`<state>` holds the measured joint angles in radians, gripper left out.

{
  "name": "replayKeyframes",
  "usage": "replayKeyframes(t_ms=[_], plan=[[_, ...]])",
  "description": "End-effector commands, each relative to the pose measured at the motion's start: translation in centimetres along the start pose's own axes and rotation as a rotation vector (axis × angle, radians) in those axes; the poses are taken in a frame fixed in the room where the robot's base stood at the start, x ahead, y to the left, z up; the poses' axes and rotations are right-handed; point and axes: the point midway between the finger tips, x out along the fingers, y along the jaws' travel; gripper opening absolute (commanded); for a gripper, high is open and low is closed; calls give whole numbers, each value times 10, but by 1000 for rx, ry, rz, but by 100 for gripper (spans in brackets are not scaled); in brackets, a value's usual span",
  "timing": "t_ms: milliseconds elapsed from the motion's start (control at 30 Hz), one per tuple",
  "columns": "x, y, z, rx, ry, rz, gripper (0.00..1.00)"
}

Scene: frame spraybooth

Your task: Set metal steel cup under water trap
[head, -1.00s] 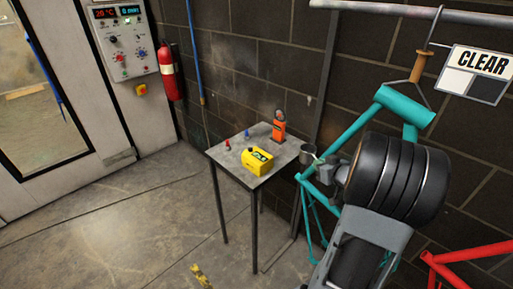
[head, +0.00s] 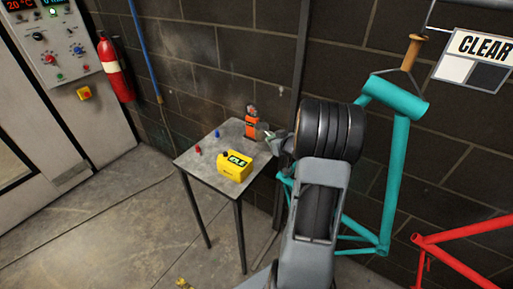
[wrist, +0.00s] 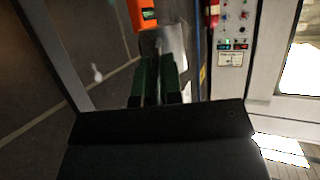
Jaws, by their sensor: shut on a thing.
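The small grey metal cup (head: 262,131) is at the tip of my gripper (head: 270,136), which is shut on it. In the head view it appears close to the orange device, by the table's back right corner.
A metal table (head: 207,168) holds a yellow box (head: 235,167), the orange device (head: 251,125) and small red (head: 198,150) and blue (head: 217,133) items. A fire extinguisher (head: 115,72) hangs left. A teal frame (head: 398,170) hangs right. The floor left of the table is clear.

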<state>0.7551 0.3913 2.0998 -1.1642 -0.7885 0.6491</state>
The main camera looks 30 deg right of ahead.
Motion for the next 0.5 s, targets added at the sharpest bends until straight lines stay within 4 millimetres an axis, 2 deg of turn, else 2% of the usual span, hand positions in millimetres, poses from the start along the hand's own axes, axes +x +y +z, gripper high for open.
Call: replayKeyframes(t_ms=[33, 100, 200, 333, 500], plan=[[16, -3, 0, -1, -2, -9, 0], [36, -4, 0, -2, -2, -12, 0], [57, -3, 13, -2, -3, -11, 0], [77, -1, 22, -2, -1, -8, 0], [91, 0, 29, -3, 0, -6, 0]])
